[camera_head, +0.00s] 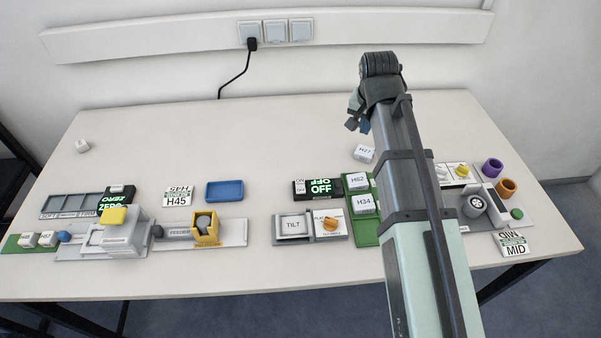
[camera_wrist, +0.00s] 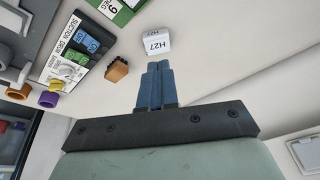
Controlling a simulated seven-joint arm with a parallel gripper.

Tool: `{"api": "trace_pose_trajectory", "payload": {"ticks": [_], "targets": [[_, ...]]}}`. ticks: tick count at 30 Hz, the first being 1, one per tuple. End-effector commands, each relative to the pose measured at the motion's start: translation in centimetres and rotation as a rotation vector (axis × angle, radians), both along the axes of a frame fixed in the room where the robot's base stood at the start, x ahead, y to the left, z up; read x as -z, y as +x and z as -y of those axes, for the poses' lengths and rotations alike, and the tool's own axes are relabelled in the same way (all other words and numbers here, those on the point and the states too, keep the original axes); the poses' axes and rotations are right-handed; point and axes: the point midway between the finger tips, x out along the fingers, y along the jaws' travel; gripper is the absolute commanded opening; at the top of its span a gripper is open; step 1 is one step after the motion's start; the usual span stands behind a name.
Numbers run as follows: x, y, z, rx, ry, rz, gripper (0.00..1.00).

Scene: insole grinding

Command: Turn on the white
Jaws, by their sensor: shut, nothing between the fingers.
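The task names only something white, and several white parts are in view, so I cannot tell which one is meant. A white TILT panel (camera_head: 293,226) sits at the front middle beside an orange knob (camera_head: 330,224). A white machine with a yellow top (camera_head: 121,237) stands at the left. A white unit with a yellow knob (camera_head: 462,171) is at the right, partly hidden by my arm. My gripper (camera_head: 355,113) is above the back of the table. In the wrist view its blue fingers (camera_wrist: 155,86) are shut and empty, near the white H27 block (camera_wrist: 157,42).
The H27 block also shows in the head view (camera_head: 364,153). Black displays reading OFF (camera_head: 320,187) and ZERO (camera_head: 110,203) stand on the table. A blue tray (camera_head: 225,191) lies in the middle left. The table's back is mostly clear.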

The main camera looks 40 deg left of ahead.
Motion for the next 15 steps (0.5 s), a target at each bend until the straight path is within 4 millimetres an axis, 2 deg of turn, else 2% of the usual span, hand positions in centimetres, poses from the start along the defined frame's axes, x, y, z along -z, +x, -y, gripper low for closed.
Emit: {"api": "trace_pose_trajectory", "payload": {"ticks": [1, 3, 9, 12, 15], "targets": [[-0.3, -2.4, -1.2, -0.063, -0.011, -0.008, 0.00], [-0.7, -5.2, -2.6, -0.150, -0.029, -0.019, 0.00], [-1.7, -12.5, -5.5, -0.371, -0.074, -0.047, 0.00], [-2.1, -15.0, -6.3, -0.451, -0.090, -0.058, 0.00], [-2.3, -16.6, -6.7, -0.502, -0.100, -0.063, 0.00]]}}
